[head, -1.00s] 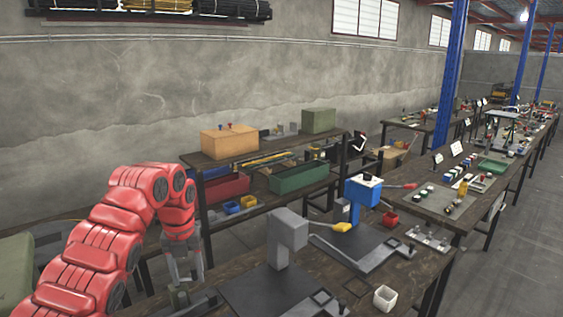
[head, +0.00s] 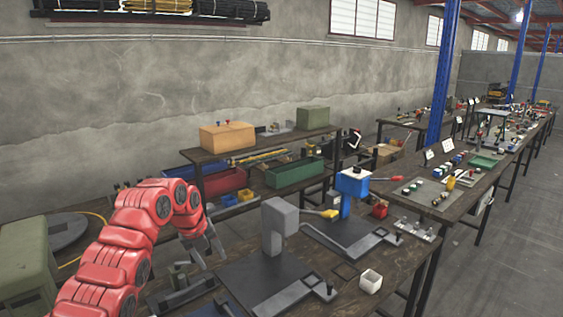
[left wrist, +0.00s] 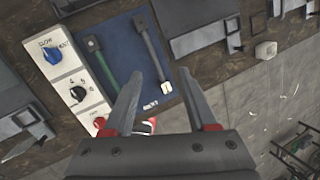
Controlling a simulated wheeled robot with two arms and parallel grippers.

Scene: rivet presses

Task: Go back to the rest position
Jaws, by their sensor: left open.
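My left gripper (head: 205,247) is at the end of the red arm, beside the grey press (head: 279,225) and to its left. It points down and forward above the near bench (head: 400,262). In the left wrist view my left gripper (left wrist: 160,76) has its two fingers spread with nothing between them. Below it are a blue mat (left wrist: 120,45) with two long tools and a white panel (left wrist: 72,70) with knobs. My right gripper is in neither view.
A shelf rack (head: 262,149) with a red bin (head: 226,180) and a green bin (head: 296,173) is behind. The floor (head: 520,240) at the right is clear.

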